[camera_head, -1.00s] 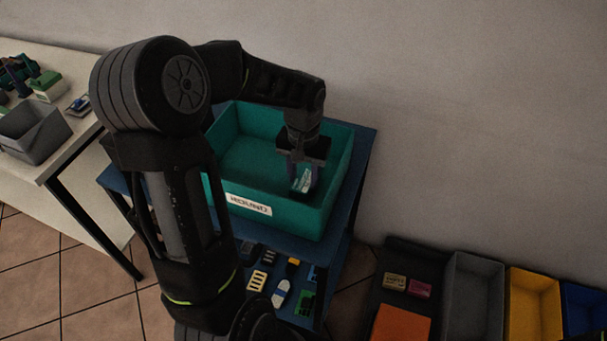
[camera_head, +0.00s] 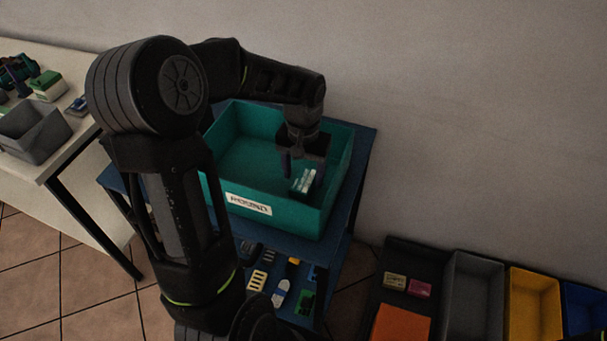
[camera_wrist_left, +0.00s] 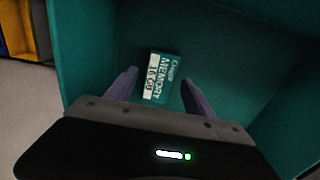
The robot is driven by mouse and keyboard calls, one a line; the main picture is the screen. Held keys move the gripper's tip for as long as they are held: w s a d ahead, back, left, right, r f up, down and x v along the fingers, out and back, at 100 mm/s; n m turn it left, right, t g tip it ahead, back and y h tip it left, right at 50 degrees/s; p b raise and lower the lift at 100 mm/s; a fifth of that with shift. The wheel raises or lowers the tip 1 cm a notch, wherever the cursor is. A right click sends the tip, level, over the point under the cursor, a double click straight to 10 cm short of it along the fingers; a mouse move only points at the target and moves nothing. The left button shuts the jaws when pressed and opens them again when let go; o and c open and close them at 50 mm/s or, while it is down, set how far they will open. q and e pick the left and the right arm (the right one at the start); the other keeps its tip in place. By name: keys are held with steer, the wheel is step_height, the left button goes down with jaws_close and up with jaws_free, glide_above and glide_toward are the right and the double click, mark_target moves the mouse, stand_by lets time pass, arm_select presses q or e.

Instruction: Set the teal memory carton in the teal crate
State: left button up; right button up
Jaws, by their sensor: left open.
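The teal crate (camera_head: 235,160) stands on a blue cart, with a white label on its near wall. My left gripper (camera_head: 303,176) reaches down inside the crate near its right side, its fingers spread open. The teal memory carton (camera_head: 304,181) with a white label shows between and below the fingers. In the left wrist view the carton (camera_wrist_left: 162,78) lies on the crate's floor, its "MEMORY 16 GB" print readable. The open fingers (camera_wrist_left: 160,88) stand apart on either side of it with gaps. My right gripper is not in view.
The blue cart's (camera_head: 362,150) lower shelf holds several small parts. A white table (camera_head: 75,150) with a grey bin (camera_head: 35,130) is at left. Grey (camera_head: 472,300), yellow (camera_head: 535,305) and blue bins stand at lower right. The crate's left half looks empty.

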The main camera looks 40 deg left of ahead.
mark_target(303, 180)
arm_select(q)
step_height(303, 180, up, 11)
stand_by(0.3)
steer(key=shift+r, duration=0.1)
stand_by(0.4)
